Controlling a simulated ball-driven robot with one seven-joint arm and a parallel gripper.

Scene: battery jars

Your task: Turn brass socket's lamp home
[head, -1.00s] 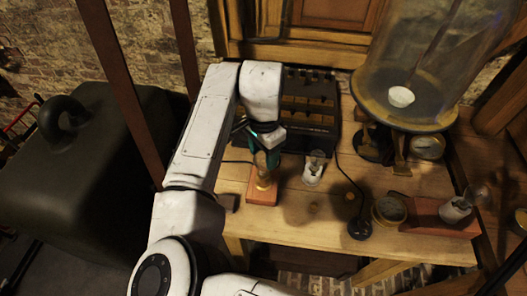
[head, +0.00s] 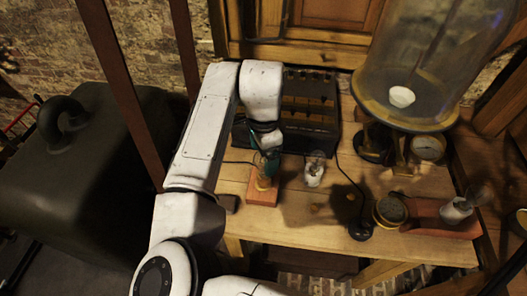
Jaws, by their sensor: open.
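The brass socket (head: 263,184) stands on a small reddish wooden block (head: 262,197) on the wooden table. A clear glass lamp (head: 260,166) sits upright at the top of the socket, partly hidden by my gripper. My gripper (head: 268,163) points down right at the lamp, its teal fingers open around or beside the bulb; contact cannot be told. To the right, a second clear lamp stands in a white socket (head: 314,175). A third lamp in a white socket (head: 457,209) is on a longer reddish block at the far right.
A dark box with brass-coloured fittings (head: 309,104) stands behind my gripper. A big glass bell on a brass stand (head: 404,122) is at the back right. The table's front middle (head: 310,225) is clear.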

